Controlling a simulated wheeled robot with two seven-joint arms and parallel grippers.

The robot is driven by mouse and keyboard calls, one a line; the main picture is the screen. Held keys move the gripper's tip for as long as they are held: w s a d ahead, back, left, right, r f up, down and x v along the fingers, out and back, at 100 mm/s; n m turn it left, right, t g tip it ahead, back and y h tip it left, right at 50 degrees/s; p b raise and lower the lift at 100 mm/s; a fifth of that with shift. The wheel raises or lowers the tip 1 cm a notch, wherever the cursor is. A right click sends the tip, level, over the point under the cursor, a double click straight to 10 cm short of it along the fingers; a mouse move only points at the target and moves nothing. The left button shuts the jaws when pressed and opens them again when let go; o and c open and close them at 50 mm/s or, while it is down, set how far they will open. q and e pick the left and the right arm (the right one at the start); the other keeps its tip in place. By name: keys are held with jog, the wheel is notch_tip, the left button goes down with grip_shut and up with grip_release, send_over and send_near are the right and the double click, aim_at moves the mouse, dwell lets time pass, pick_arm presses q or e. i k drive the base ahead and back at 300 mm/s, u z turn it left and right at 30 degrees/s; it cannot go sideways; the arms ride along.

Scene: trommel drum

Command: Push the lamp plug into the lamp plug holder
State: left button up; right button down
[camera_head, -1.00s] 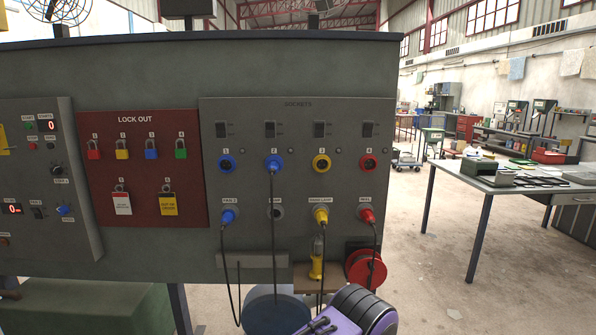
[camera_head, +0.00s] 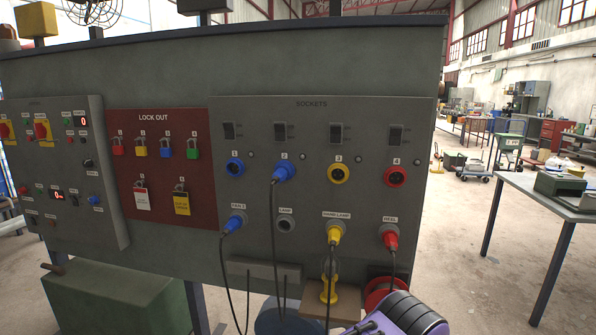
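A blue plug (camera_head: 284,172) sits in socket 2 of the grey sockets panel, with its black cable hanging down. The holder labelled LAMP (camera_head: 286,225), a grey round fitting straight below it, is empty. The other holders in that row carry a blue plug (camera_head: 234,223) under FAN 2, a yellow plug (camera_head: 334,233) under HAND LAMP and a red plug (camera_head: 389,237) under REEL. A purple and dark part of my arm shows at the bottom right of centre, below the panel. I see no gripper fingers, and neither gripper is in view.
Sockets 1 (camera_head: 235,167), 3 (camera_head: 339,174) and 4 (camera_head: 395,176) are empty. A yellow hand lamp (camera_head: 329,289) and a red reel (camera_head: 378,294) are below the panel. The red lock-out board (camera_head: 159,170) is at left. A table (camera_head: 549,195) stands right, with open floor between.

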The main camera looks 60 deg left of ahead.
aim_at(282, 173)
jog(key=u, duration=0.65)
jog(key=i, duration=1.15)
jog(key=u, duration=1.5)
jog(key=i, duration=0.25)
jog(key=u, duration=0.2)
